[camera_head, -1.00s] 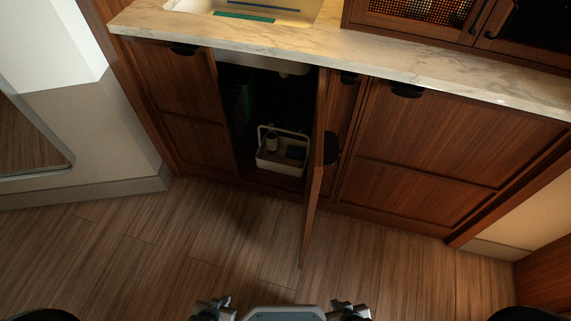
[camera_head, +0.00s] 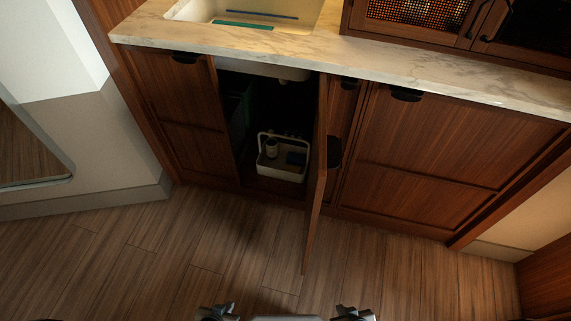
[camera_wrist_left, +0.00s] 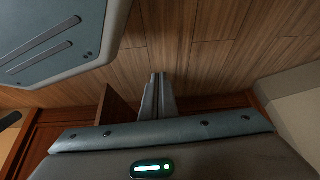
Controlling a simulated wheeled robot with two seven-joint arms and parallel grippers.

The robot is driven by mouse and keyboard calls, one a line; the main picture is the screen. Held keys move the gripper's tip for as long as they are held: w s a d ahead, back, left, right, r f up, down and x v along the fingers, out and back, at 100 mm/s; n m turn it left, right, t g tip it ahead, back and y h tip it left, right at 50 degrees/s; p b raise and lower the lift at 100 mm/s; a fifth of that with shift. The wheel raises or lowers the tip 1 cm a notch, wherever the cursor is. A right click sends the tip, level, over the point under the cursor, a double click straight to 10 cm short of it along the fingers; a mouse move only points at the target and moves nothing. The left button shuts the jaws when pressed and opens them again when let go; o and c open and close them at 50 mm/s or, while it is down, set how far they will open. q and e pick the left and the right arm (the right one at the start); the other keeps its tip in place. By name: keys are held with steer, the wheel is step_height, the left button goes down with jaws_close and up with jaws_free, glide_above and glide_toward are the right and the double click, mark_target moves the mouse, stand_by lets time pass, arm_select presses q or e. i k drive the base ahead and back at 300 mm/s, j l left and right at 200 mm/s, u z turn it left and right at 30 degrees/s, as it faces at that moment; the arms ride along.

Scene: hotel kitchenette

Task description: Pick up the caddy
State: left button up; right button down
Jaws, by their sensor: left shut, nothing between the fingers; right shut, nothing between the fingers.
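The white caddy (camera_head: 280,171) stands upright on the floor of the open cabinet under the sink, with its handle raised. A light bottle and a dark item sit in it. My left gripper (camera_head: 220,309) is at the bottom edge of the head view, well short of the caddy, shut and empty. It also shows in the left wrist view (camera_wrist_left: 158,78) with its fingers together over the wood floor. My right gripper (camera_head: 352,312) is at the bottom edge too, right of the left one, shut and empty. Both are partly cut off by the frame.
The open cabinet door (camera_head: 316,190) juts out toward me just right of the caddy. Closed cabinet fronts (camera_head: 440,165) flank the opening. The marble countertop (camera_head: 400,60) overhangs above. The wood floor (camera_head: 200,240) before the opening is clear.

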mark_target(284, 152)
steer(key=z, duration=0.75)
steer(key=j+z, duration=0.4)
steer(key=i+j+z, duration=0.1)
steer(key=j+z, duration=0.65)
steer(key=k+j, duration=0.1)
steer(key=j, duration=0.3)
steer(key=j+z, duration=0.15)
steer(key=j, duration=0.2)
steer(key=k+j, duration=0.15)
steer(key=j, duration=0.2)
steer(key=k+j+z, duration=0.1)
steer(key=j, duration=0.3)
